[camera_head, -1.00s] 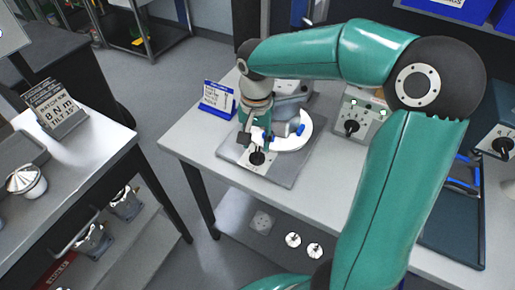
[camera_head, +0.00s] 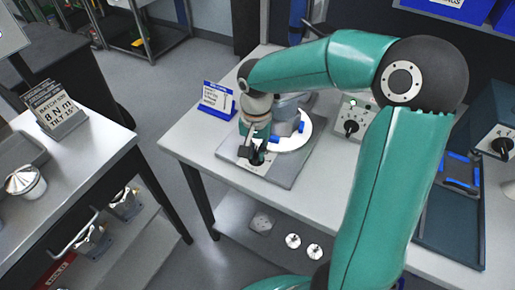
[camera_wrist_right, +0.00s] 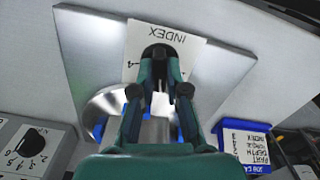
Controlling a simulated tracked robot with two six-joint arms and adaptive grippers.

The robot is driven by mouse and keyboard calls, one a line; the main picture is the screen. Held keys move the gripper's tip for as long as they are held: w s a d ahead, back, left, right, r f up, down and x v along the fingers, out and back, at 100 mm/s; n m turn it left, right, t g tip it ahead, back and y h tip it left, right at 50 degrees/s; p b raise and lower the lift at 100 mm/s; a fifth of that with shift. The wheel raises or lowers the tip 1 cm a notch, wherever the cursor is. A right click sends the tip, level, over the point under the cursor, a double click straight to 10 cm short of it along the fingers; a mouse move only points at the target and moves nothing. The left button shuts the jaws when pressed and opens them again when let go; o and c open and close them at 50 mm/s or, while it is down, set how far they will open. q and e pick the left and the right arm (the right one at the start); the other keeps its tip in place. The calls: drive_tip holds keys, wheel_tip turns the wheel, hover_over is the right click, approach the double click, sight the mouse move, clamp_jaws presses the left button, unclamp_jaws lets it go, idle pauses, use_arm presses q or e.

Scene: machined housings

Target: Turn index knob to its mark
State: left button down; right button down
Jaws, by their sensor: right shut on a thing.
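The index knob (camera_wrist_right: 160,50) is a dark knob on a white plate marked INDEX (camera_wrist_right: 175,36), seen upside down in the right wrist view. The plate sits at the front of a grey fixture base (camera_head: 287,177) on the bench. My right gripper (camera_head: 257,154) reaches down from above with its fingers on either side of the knob, shut on it; the fingertips (camera_wrist_right: 160,60) also show in the wrist view. The fingers cover most of the knob and part of the scale, so its pointer and mark cannot be read. My left gripper is out of view.
A round light disc with blue clamps (camera_head: 297,132) stands just behind the knob. A blue-framed sign (camera_head: 217,99) is to its left. A grey box with another dark knob (camera_head: 351,126) is to the right. The front bench edge is clear.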

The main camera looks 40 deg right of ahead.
sight(256, 152)
idle(0.3)
drive_tip(key=shift+w+n, duration=0.1)
drive_tip(key=shift+n, duration=0.5)
drive_tip(key=c, duration=1.2)
unclamp_jaws()
wheel_tip(256, 152, up, 12)
